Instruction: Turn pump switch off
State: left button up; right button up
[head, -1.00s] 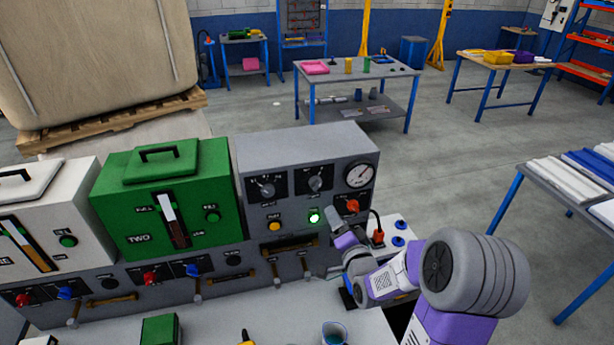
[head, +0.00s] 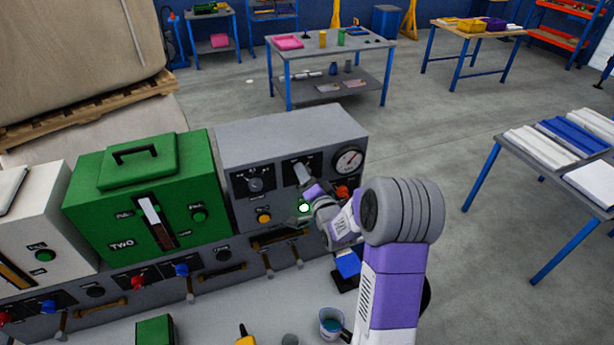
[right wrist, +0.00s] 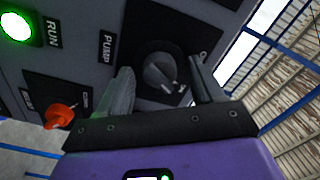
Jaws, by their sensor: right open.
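The pump switch (right wrist: 161,72) is a dark round knob on a black plate, with the word PUMP beside it, on the grey control box (head: 290,133). In the right wrist view it sits between the two fingers of my right gripper (right wrist: 163,90), which are apart with a gap on each side of the knob. In the head view my right gripper (head: 304,177) is at the upper right knob of the box face and largely covers it. I cannot tell how deep the fingertips reach. My left gripper is not in view.
A lit green RUN light (right wrist: 16,27) and a red knob (right wrist: 58,114) are close to the gripper. A pressure gauge (head: 348,160) is to the right of the switch, and another knob (head: 256,184) to its left. A green unit (head: 135,205) stands beside the box.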

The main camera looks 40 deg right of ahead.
jog(key=shift+c, duration=0.5)
jog(key=c, duration=1)
jog(key=shift+o, duration=0.2)
jog(key=shift+n+b, duration=6)
jog(key=shift+b, duration=1.4)
jog(key=o, duration=1.1)
jog(key=shift+c, duration=0.2)
